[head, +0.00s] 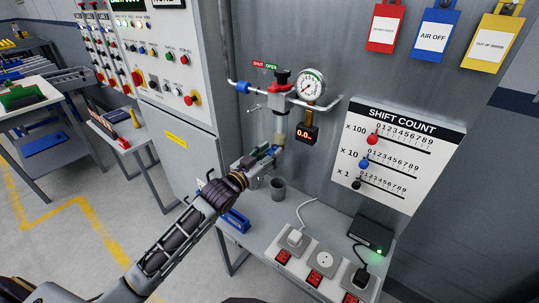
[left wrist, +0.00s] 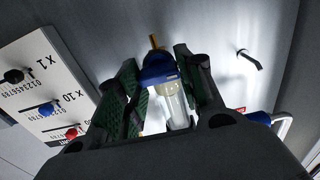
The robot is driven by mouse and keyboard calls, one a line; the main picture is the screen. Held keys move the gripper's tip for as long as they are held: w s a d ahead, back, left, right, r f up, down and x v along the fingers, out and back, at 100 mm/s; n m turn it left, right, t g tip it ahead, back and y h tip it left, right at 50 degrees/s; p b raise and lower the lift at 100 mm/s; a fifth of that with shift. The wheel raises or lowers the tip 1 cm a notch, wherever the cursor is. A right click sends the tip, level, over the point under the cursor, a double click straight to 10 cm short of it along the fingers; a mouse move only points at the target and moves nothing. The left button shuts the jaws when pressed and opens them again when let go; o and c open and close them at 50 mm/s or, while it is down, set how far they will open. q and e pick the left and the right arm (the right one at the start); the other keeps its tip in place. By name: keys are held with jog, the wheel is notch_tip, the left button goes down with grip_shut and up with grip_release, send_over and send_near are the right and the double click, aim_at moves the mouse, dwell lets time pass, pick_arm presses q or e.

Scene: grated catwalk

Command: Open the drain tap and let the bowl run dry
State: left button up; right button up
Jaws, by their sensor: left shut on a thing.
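The clear bowl (head: 280,126) hangs below the filter unit (head: 281,103) on the wall pipe. In the left wrist view the bowl (left wrist: 177,108) looks pale, with the blue drain tap (left wrist: 158,73) at its end and a thin brass stem (left wrist: 154,42) beyond. My left gripper (head: 270,152) comes from the lower left to just under the bowl. In the wrist view its fingers (left wrist: 160,88) stand either side of the blue tap, shut on it. The tap's turn position and any liquid level are unclear. My right gripper is out of view.
A grey cup (head: 278,187) stands on the bench (head: 262,215) below the bowl. A round gauge (head: 311,84) and a small display (head: 307,134) reading about 0.0 are close to the right. Sockets (head: 325,260) and a black box (head: 372,236) occupy the bench's right.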

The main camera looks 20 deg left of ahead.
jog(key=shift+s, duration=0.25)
